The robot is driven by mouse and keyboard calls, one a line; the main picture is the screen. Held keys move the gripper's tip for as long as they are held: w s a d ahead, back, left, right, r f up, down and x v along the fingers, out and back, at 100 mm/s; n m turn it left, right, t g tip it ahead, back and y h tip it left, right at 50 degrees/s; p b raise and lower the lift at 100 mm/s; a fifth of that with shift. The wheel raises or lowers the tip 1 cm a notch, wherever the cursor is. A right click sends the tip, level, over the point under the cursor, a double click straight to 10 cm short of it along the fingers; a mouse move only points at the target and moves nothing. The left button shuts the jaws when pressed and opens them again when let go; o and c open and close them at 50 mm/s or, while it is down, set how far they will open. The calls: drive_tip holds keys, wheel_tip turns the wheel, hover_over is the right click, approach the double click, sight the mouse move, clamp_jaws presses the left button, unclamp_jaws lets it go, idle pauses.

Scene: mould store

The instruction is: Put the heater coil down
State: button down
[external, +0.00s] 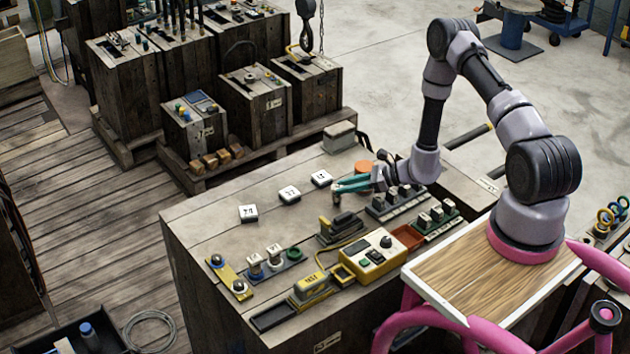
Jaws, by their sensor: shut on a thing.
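My gripper (344,187) has teal fingers and reaches left over the wooden bench top (222,190). It is shut on a small dark brownish piece, taken to be the heater coil (337,198), which shows just below the fingertips. The coil is small and partly covered by the fingers, so its shape is unclear. I cannot tell whether it touches the bench top or hangs a little above it.
White marked tiles (289,194) lie left of my gripper. An orange round piece (363,167) is behind the fingers. A dark block on a base (343,226), a yellow control box (374,257) and racks of modules (398,203) stand nearer.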

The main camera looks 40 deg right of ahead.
drive_tip(key=shift+f, duration=0.15)
drive_tip(key=c, duration=0.9)
unclamp_jaws()
